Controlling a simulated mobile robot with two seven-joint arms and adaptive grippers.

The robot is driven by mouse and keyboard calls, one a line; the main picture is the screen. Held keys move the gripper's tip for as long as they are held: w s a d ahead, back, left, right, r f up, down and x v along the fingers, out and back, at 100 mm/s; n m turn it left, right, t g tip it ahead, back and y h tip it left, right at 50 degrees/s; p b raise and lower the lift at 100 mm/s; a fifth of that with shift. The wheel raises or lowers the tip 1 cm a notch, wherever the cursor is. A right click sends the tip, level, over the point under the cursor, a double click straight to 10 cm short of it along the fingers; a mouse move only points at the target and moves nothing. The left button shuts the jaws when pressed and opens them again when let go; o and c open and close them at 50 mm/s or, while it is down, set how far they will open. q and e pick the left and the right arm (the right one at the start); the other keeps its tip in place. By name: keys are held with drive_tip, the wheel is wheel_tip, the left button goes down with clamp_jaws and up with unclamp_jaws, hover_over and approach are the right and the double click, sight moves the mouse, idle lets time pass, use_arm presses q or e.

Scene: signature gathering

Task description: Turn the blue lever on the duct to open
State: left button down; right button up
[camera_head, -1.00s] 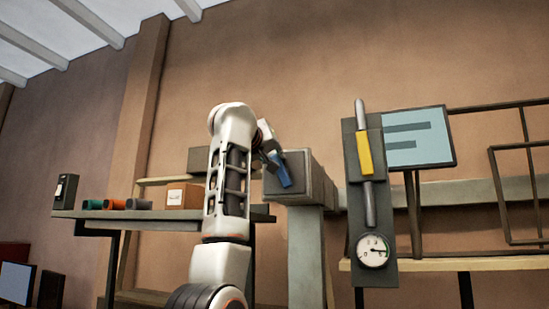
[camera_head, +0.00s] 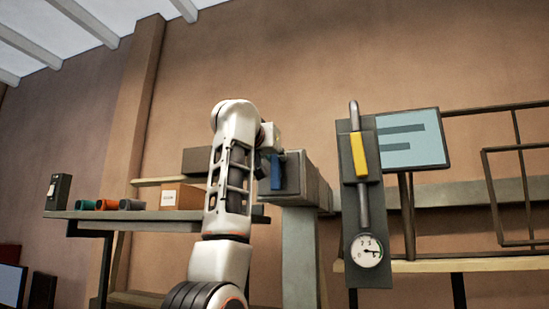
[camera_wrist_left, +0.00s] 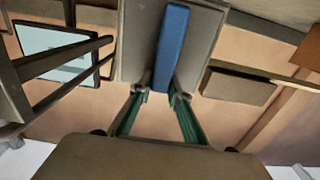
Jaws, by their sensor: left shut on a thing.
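The blue lever (camera_head: 276,172) is on the front face of the grey duct (camera_head: 315,187), right of my left arm in the head view. It stands close to upright there. My left gripper (camera_head: 268,150) is at the lever's upper end, partly hidden by my arm. In the left wrist view the blue lever (camera_wrist_left: 170,45) runs down the duct face (camera_wrist_left: 205,35) towards me. The fingertips of my left gripper (camera_wrist_left: 162,96) are on both sides of its near end, shut on it. My right gripper is in neither view.
A dark panel with a yellow handle (camera_head: 358,155) and a round gauge (camera_head: 367,251) stands right of the duct. A light blue sign (camera_head: 410,140) is behind it. A shelf (camera_head: 150,215) at left bears a cardboard box (camera_head: 183,196) and several small items.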

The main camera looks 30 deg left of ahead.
use_arm(q)
drive_tip(key=c, duration=1.9)
unclamp_jaws()
drive_tip(key=v, duration=1.2)
drive_tip(key=shift+s, duration=0.1)
